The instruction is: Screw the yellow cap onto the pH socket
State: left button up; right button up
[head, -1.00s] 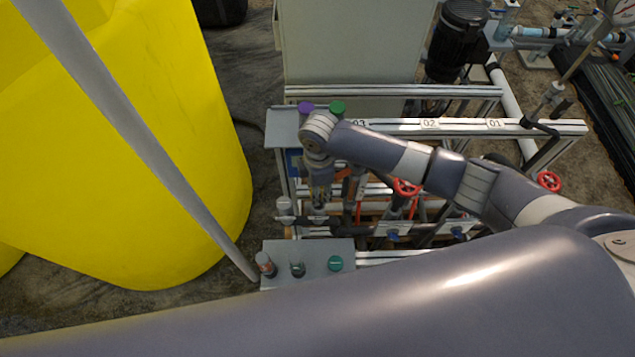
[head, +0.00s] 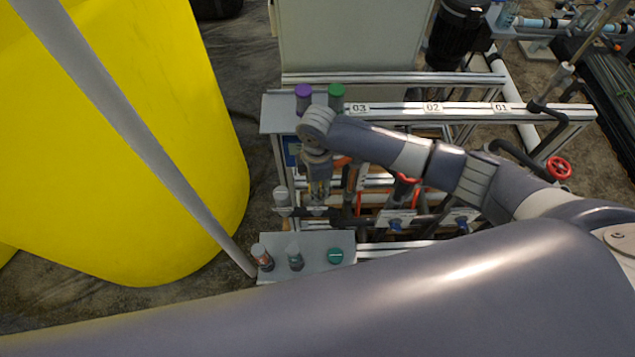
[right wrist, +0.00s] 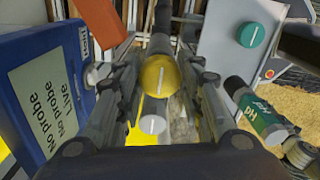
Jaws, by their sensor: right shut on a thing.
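My right gripper (right wrist: 160,92) is shut on the yellow cap (right wrist: 160,72), which sits between its two fingers in the right wrist view. In the head view this gripper (head: 319,192) points down over the pipework at the left end of the skid; I cannot make out the cap there. A dark pipe runs directly beyond the cap in the wrist view. The pH socket is not clearly visible, and I cannot tell whether the cap touches it. A bottle with a green pH label (right wrist: 262,115) is at the right of the wrist view. My left gripper is out of view.
A blue display box (right wrist: 55,90) reading "No probe" stands close left of the fingers. A grey-white cap (right wrist: 152,124) is near them. A grey shelf (head: 320,277) carries a teal cap (head: 335,256). Purple (head: 303,92) and green (head: 336,92) caps stand behind.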

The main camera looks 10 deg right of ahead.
jog(key=shift+f, duration=0.4)
jog(key=shift+f, duration=0.2)
dwell(0.7)
jog(key=shift+f, duration=0.4)
dwell(0.5)
jog(key=shift+p, duration=0.5)
jog(key=shift+f, duration=0.35)
dwell(0.5)
jog(key=shift+o, duration=1.2)
